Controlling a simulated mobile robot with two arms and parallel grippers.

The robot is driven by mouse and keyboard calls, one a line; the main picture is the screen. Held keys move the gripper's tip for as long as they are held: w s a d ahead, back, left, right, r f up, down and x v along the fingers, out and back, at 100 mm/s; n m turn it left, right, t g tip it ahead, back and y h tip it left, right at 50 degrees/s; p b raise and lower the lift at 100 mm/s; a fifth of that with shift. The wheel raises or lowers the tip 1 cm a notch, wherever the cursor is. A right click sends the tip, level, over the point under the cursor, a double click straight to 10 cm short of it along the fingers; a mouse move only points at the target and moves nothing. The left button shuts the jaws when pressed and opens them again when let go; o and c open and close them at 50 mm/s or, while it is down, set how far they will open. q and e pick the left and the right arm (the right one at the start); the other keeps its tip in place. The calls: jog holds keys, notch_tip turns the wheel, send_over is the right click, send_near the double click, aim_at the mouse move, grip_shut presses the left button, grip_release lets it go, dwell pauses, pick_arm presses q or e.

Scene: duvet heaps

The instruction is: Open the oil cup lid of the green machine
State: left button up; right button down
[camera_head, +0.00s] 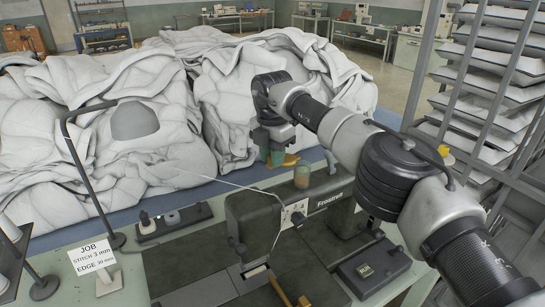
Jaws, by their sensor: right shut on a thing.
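The dark green sewing machine (258,221) stands on the work table, with a "Frostrel" label on its arm. A small clear oil cup (302,177) with amber contents sits on top of the arm. A brass-coloured piece (291,160), which looks like the cup's lid, shows just above and left of the cup. My right gripper (273,157) reaches down from above at this piece, its fingertips close beside it. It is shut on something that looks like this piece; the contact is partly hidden. My left gripper is not in view.
Large white duvet heaps (150,75) fill the area behind the machine. A thin thread rod (205,175) leans toward the machine. A lamp stand (85,180), a job card (94,257) and a dark control box (373,269) are on the table. A metal rack (500,70) stands at right.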

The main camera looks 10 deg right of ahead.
jog(key=shift+w, duration=0.15)
jog(key=c, duration=1)
grip_release()
jog(key=shift+r, duration=0.55)
notch_tip(320, 180, up, 6)
jog(key=shift+a+f, duration=0.1)
jog(key=shift+f, duration=0.15)
notch_tip(320, 180, up, 3)
jog(key=shift+r+p, duration=0.1)
jog(key=shift+p, duration=1.05)
jog(key=shift+r+p, duration=0.55)
jog(key=shift+p, duration=0.05)
